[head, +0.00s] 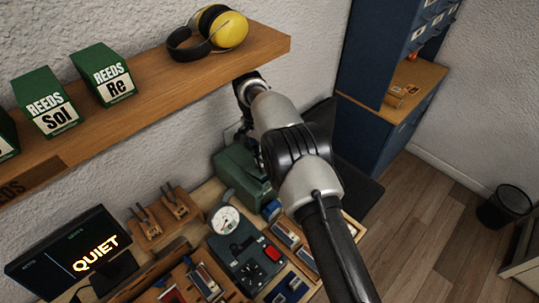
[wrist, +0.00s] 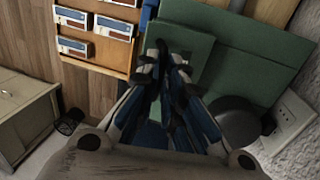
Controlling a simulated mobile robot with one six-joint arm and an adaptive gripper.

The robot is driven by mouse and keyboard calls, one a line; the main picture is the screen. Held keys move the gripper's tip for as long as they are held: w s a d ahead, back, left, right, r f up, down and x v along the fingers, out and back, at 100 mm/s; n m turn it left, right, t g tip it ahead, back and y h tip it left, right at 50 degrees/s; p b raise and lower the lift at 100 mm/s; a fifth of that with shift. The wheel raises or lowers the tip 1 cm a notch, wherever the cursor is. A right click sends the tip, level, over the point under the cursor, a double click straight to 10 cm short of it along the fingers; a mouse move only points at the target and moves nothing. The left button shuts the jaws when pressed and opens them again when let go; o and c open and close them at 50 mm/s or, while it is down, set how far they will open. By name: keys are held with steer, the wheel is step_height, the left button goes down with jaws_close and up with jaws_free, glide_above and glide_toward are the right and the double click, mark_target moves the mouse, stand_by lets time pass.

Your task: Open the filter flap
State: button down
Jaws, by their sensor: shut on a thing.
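A green machine (head: 238,168) stands against the wall at the back of the bench, partly hidden by my arm. In the wrist view its green body (wrist: 255,55) fills the upper right. A lighter green panel, which looks like the filter flap (wrist: 200,52), lies at the fingertips. My gripper (wrist: 166,58) has its fingers close together at the left edge of this panel and is shut on it. The gripped part is mostly hidden between the fingers. I cannot tell how far the flap stands open. In the head view my arm hides most of the gripper.
A wooden shelf (head: 150,95) with green reed boxes and yellow earmuffs (head: 229,29) hangs left of my arm. A gauge device (head: 245,255), wooden trays and a "QUIET" display (head: 75,255) crowd the bench. A wall socket (wrist: 292,120) is close to the machine.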

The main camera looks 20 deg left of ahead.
stand_by(0.4)
steer(key=c, duration=1.7)
jaws_free()
steer(key=shift+a, duration=0.1)
steer(key=shift+w+d, duration=0.15)
steer(key=shift+d, duration=0.1)
